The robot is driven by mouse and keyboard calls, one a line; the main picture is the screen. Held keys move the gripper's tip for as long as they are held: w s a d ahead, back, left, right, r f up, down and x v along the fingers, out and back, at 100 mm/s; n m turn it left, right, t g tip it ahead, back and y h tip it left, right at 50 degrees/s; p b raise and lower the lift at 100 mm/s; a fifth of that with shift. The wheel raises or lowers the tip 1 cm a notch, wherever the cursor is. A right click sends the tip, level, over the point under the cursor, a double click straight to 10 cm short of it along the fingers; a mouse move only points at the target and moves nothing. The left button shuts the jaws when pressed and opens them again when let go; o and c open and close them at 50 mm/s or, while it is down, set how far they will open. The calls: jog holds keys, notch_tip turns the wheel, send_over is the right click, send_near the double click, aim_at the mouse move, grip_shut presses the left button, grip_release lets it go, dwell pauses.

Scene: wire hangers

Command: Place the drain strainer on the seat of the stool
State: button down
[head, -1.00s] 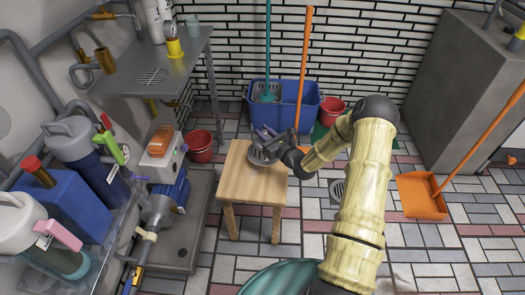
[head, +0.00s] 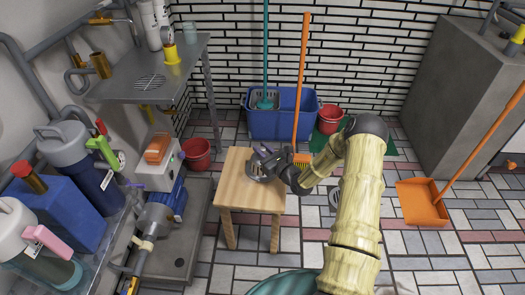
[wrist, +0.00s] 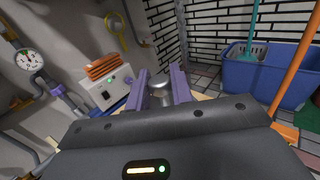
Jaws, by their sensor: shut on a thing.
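The drain strainer (head: 256,174) is a round grey metal disc with a knob. It sits at or just above the back right part of the stool's seat; I cannot tell whether it touches the wood. The stool (head: 242,196) is light wood with a square top. My gripper (head: 266,158) reaches in from the right over the seat and is shut on the strainer. In the wrist view the strainer's silver knob (wrist: 160,92) shows between the two purple fingers. My gripper hides part of the strainer.
A grey metal sink table (head: 150,78) stands at the back left. An orange dustpan (head: 421,203) lies on the right. The front left of the seat is clear.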

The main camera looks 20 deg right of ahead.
jog(key=c, duration=1.2)
grip_release()
jog(key=shift+f, duration=0.15)
jog(key=shift+c, duration=0.2)
jog(key=shift+s+d, duration=0.1)
jog(key=p+v, duration=0.3)
jog(key=v, duration=0.9)
